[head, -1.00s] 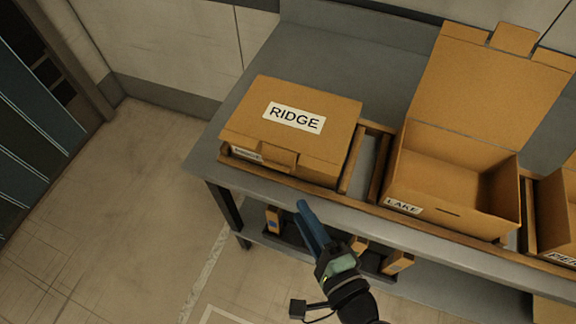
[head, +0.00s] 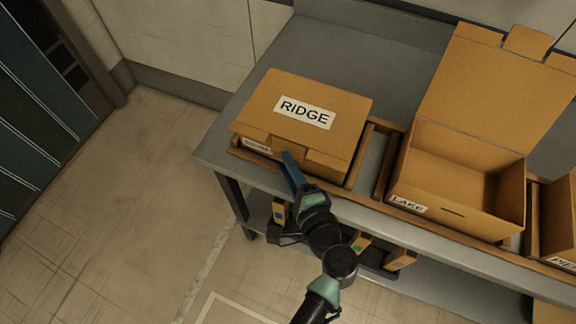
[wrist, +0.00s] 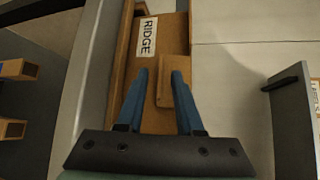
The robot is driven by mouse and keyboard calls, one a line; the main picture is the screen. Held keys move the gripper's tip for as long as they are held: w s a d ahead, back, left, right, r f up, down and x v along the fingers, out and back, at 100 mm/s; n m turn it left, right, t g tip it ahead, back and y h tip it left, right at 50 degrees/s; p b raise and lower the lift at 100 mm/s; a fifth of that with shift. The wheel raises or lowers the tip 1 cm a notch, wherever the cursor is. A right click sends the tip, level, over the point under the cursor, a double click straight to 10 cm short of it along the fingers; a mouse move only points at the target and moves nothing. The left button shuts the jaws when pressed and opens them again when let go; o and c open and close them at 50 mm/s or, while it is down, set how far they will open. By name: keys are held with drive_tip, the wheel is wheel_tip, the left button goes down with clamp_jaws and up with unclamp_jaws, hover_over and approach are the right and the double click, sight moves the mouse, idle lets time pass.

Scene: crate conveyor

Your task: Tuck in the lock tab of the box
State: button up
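The closed brown box labelled RIDGE (head: 330,95) sits on the grey table. Its lock tab (head: 279,144) is at the front edge, partly hidden behind my gripper in the head view. In the wrist view, the lock tab (wrist: 174,80) shows as a raised flap that stands out from the box front (wrist: 150,75). My gripper (head: 287,155) is at the front of the box, close to the tab. In the wrist view, my gripper's two blue fingers (wrist: 159,72) are apart with nothing held between them. Part of the tab lies behind the right finger. Contact cannot be told.
An open box labelled LAKE (head: 455,205) stands to the right with its lid raised. Wooden rails (head: 385,165) lie between the boxes. Another box (head: 560,225) is at the right edge. Several small items (head: 360,243) are on the lower shelf. Floor at left is clear.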

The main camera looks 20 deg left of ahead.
clamp_jaws()
idle(1.3)
